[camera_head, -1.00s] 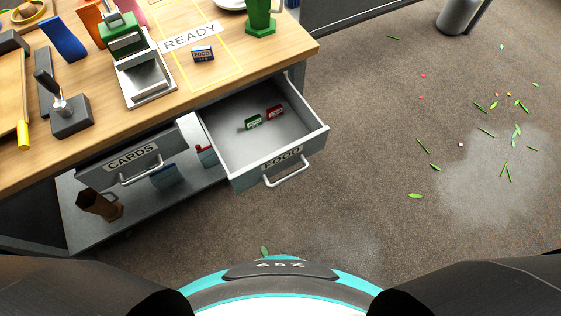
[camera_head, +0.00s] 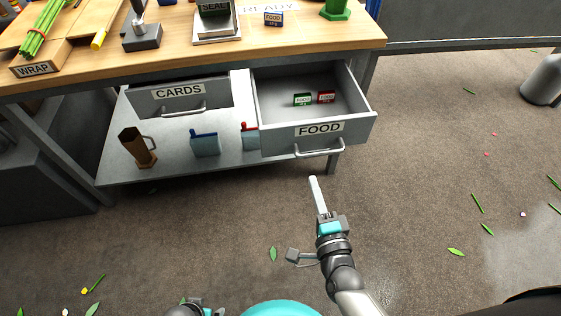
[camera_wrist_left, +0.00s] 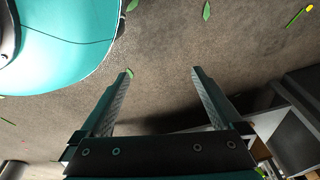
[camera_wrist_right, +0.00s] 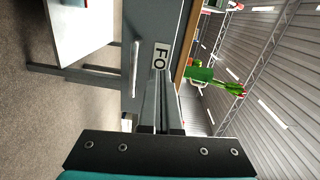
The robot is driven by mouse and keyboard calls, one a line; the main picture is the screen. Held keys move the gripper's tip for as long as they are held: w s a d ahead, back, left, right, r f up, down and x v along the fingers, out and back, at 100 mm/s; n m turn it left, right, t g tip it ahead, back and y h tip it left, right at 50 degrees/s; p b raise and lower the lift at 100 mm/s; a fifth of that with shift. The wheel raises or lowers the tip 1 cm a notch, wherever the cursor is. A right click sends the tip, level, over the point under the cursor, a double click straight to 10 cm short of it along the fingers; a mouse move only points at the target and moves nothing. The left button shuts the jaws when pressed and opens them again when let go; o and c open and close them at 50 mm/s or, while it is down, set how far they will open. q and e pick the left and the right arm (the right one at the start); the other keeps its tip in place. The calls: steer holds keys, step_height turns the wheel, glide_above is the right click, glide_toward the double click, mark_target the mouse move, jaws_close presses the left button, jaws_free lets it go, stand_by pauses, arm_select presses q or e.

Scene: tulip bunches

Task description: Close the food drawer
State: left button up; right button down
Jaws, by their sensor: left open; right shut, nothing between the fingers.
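The food drawer (camera_head: 275,145) is pulled out from under the bench, with a grey front, a FOOD label (camera_head: 319,129) and a bar handle (camera_head: 319,152). A green packet (camera_head: 302,99) and a red packet (camera_head: 326,97) lie inside it. My right gripper (camera_head: 313,180) is shut and empty, below and in front of the handle, apart from it. The right wrist view shows the drawer front (camera_wrist_right: 183,40) and its handle (camera_wrist_right: 135,70) ahead of the fingers. My left gripper (camera_wrist_left: 160,72) is open and empty above the floor; in the head view it barely shows at the bottom edge.
The CARDS drawer (camera_head: 180,95) is beside it on the left. The floor in front is clear apart from scattered leaves.

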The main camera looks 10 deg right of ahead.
steer(key=r+m, duration=0.1)
steer(key=b, duration=0.4)
glide_toward(299, 128)
steer(key=shift+t, duration=0.3)
steer(key=w, duration=0.5)
steer(key=shift+w+a+f, duration=0.1)
steer(key=shift+a+f, duration=0.1)
steer(key=shift+a, duration=0.05)
arm_select(q)
steer(key=w+d+r, duration=0.2)
steer(key=w+r, duration=0.2)
steer(key=r, duration=0.3)
steer(key=shift+d, duration=0.25)
arm_select(e)
steer(key=shift+w, duration=0.8)
steer(key=shift+w, duration=0.1)
